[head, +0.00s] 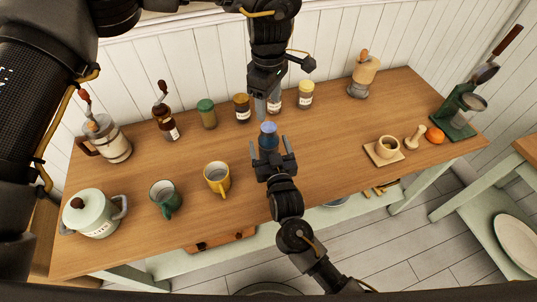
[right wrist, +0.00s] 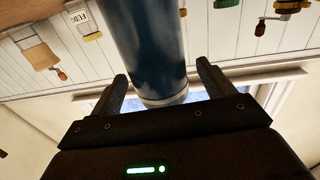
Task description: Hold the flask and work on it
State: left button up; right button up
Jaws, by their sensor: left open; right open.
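A dark blue flask (head: 268,137) stands near the middle of the wooden table. In the right wrist view the flask (right wrist: 145,45) reaches down between the two fingers. My right gripper (head: 270,151) is open, at the near side of the flask, with a finger to either side of it. In the right wrist view this gripper (right wrist: 165,88) shows a gap beside the flask. My left gripper (head: 267,103) is open and points down just behind the flask, apart from it. It partly hides a small jar (head: 276,101).
Several jars, including a green-lidded one (head: 207,114), line the back edge. A yellow mug (head: 217,178), green mug (head: 166,198) and pale pot (head: 92,213) stand at front left.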

aim_at(269, 127)
jog(key=shift+x, duration=1.35)
pick_arm(q)
jog(key=shift+r, duration=0.1)
pick_arm(e)
jog(key=c, duration=1.7)
grip_shut()
pick_arm(q)
jog(key=m, duration=0.3)
jog(key=shift+w+a, duration=0.25)
jog(key=shift+a, duration=0.05)
jog(key=shift+s+d+m, duration=0.3)
jog(key=shift+d+m, duration=0.05)
jog(key=shift+m, duration=0.35)
jog(key=shift+f, duration=4.1)
